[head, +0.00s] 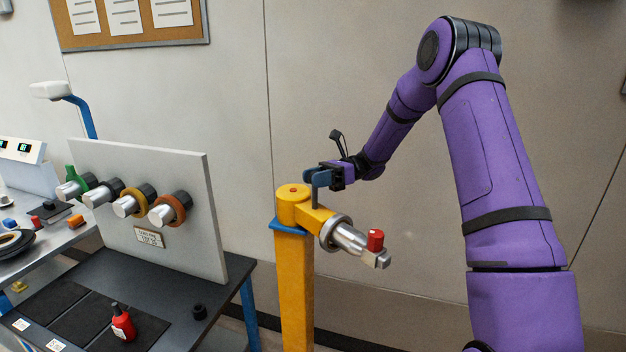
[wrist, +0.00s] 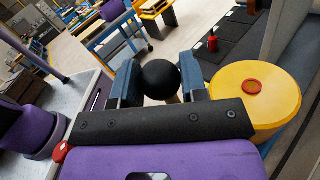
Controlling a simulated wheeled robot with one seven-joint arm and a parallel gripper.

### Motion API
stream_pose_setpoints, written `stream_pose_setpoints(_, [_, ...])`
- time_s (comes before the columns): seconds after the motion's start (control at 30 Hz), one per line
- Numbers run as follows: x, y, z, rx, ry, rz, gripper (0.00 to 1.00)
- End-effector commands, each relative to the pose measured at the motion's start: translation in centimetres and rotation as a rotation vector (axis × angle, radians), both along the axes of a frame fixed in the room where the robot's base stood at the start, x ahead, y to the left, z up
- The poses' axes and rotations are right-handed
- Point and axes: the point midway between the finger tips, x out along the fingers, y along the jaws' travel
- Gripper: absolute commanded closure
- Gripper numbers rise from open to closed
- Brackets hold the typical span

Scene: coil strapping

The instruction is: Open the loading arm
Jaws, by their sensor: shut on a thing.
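The loading arm (head: 318,221) is a yellow bar on top of a yellow post (head: 295,295). It points to the lower right and carries a silver spindle (head: 350,239) with a red knob (head: 375,240) near its end. The round yellow pivot head with a red centre shows at the right of the wrist view (wrist: 255,98). My gripper (head: 318,180) is above the arm, close to the pivot. In the wrist view its blue fingers are shut on a black ball knob (wrist: 160,80). In the head view the fingers hide this knob.
Left of the post stands a grey panel (head: 150,170) with several coloured coils on silver spindles. A dark table (head: 205,275) below it holds a red bottle (head: 122,322). A plain wall is behind. Floor to the post's right looks clear.

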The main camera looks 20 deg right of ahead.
Motion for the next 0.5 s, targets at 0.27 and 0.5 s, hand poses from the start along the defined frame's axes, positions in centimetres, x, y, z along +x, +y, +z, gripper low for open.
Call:
stream_pose_setpoints(0.27, [0.18,-0.42,-0.02,0.0,0.0,0.036,1.0])
stream_pose_setpoints(0.5, [0.2,-0.45,0.0,-0.001,0.0,0.044,1.0])
